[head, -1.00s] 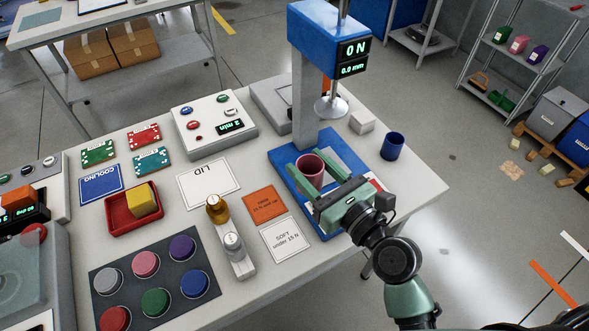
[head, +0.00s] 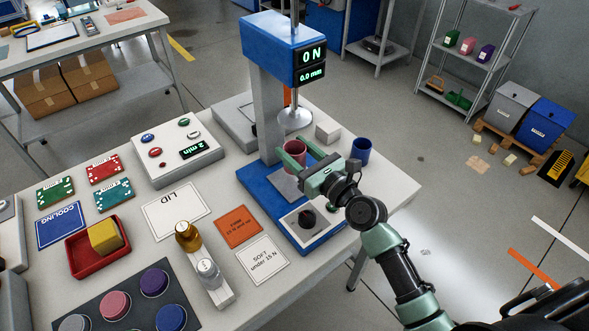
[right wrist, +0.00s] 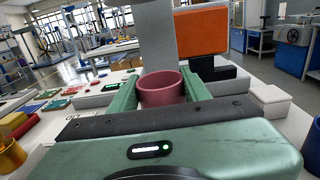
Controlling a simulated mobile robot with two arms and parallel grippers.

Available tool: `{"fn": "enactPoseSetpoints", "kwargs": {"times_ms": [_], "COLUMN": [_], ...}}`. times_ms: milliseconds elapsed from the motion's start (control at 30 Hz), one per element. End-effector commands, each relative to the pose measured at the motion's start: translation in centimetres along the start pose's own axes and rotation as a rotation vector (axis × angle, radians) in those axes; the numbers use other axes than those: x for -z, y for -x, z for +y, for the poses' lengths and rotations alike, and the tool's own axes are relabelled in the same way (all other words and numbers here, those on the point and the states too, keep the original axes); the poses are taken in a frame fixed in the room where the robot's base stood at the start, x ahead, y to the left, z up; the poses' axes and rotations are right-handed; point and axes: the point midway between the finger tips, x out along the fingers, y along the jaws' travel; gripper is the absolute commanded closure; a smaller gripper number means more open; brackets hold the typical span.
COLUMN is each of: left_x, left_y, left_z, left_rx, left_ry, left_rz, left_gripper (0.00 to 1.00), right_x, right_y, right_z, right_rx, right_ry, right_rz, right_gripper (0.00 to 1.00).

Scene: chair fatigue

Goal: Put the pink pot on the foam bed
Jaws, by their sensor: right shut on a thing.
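The pink pot (head: 294,158) is between the green fingers of my right gripper (head: 294,155), which is shut on it. The pot is upright, over the blue base of the press (head: 262,182), in front of its column and below the round metal press foot (head: 295,118). Whether its underside touches anything is hidden. In the right wrist view the pot (right wrist: 162,90) sits between both fingers, its rim facing up. I cannot make out for sure which surface is the foam bed. My left gripper is out of view.
A blue cup (head: 361,150) and a pale block (head: 328,132) stand close behind the gripper. A dark knob (head: 306,218) is on the front of the press base.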

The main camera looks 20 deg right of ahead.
Motion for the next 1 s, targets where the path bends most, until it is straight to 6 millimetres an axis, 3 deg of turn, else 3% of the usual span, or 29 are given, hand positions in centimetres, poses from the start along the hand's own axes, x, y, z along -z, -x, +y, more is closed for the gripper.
{"fn": "enactPoseSetpoints", "kwargs": {"times_ms": [333,767,800,867,1000], "left_x": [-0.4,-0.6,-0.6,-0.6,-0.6], "left_y": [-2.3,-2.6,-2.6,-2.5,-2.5], "left_z": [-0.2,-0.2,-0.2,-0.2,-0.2], "left_rx": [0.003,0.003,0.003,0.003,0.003], "left_ry": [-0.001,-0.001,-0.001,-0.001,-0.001], "left_rz": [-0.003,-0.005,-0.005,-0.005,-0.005], "left_gripper": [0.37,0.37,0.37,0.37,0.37], "right_x": [4.4,4.9,4.9,4.8,4.8], "right_y": [0.0,0.0,0.0,0.0,0.0], "right_z": [0.0,0.0,0.0,0.0,0.0], "right_rx": [-0.001,0.000,0.000,0.000,0.000], "right_ry": [0.003,0.001,0.001,0.001,0.001], "right_rz": [0.000,-0.001,-0.001,-0.001,-0.001], "right_gripper": [0.94,0.94,0.50,0.33,0.31]}}
